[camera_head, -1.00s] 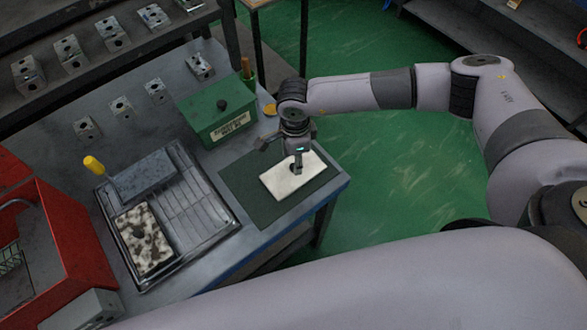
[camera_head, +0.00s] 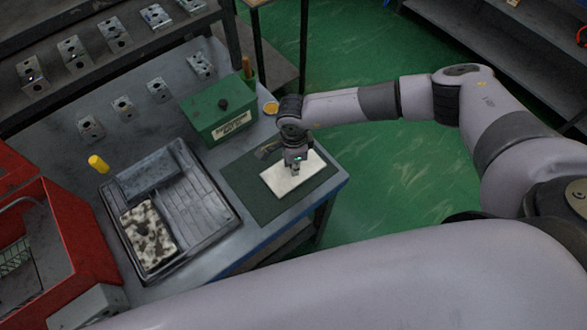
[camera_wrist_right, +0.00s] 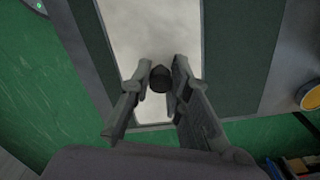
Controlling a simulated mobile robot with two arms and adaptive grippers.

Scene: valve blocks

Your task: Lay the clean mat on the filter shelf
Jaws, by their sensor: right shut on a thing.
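The clean mat (camera_head: 279,183) is a flat white rectangle lying on a dark green sheet (camera_head: 263,211) at the table's right corner. It also fills the middle of the wrist view (camera_wrist_right: 150,30), with a small black knob (camera_wrist_right: 160,79) near its end. My right gripper (camera_head: 296,170) points down over the mat, its fingers on either side of the knob, shut on it. I cannot see whether the mat is lifted off the sheet. A speckled white and dark mat (camera_head: 150,240) lies in a grey ribbed tray (camera_head: 200,205). I cannot tell which surface is the filter shelf. My left gripper is out of view.
A green box (camera_head: 218,118) with a knob stands behind the sheet. A red case (camera_head: 70,235) stands at the left. Metal valve blocks (camera_head: 122,108) stand at the back.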

